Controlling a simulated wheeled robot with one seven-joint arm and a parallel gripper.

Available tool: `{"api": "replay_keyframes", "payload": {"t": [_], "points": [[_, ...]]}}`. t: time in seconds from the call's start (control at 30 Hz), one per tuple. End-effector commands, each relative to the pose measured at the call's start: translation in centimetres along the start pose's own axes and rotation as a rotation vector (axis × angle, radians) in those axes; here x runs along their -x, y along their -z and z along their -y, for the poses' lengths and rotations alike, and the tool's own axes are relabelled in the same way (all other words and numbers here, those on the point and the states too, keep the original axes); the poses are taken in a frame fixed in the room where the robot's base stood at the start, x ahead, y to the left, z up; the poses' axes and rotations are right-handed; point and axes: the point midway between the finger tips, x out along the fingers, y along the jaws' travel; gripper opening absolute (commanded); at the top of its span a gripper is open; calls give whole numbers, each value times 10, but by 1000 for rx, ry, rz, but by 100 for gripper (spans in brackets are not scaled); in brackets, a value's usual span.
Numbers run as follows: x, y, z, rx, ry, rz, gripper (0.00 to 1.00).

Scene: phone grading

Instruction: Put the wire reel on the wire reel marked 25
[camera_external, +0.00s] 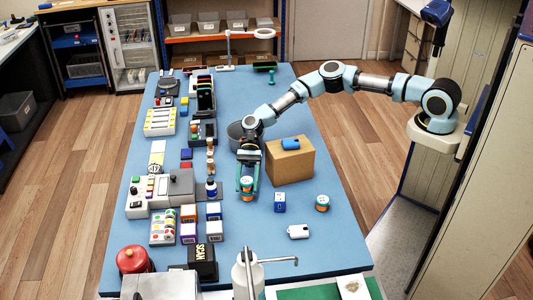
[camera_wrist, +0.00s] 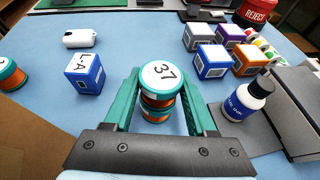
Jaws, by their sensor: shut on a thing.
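A wire reel marked 37 (camera_wrist: 161,77), with teal flanges, orange winding and a white label, is between my gripper's fingers (camera_wrist: 159,84) in the wrist view. My gripper is shut on it. A second orange-and-teal reel (camera_wrist: 156,115) shows directly beneath it; its label is hidden. I cannot tell whether the two touch. In the external view my gripper (camera_external: 248,182) points down at these reels (camera_external: 247,190), left of the cardboard box. Another reel (camera_external: 322,202) stands apart to the right; it is cut off at the left of the wrist view (camera_wrist: 10,77), its number unreadable.
A blue cube (camera_external: 280,202) and a white item (camera_external: 298,231) lie right of my gripper. The cardboard box (camera_external: 290,163) carries a blue item. Blue table (camera_external: 255,225) is bare in front.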

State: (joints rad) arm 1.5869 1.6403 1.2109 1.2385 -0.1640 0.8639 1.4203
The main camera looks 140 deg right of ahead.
Motion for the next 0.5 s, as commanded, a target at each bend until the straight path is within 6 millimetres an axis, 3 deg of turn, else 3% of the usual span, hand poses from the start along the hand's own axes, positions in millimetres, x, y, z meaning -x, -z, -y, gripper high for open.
{"api": "replay_keyframes", "payload": {"t": [0.1, 0.13, 0.37, 0.5], "points": [[-2, 4, 0, 0, 0, -1, 3], [-1, 3, 0, 0, 0, -1, 59], [-1, 2, 0, 0, 0, 0, 85], [-1, 2, 0, 0, 0, 0, 87]]}}
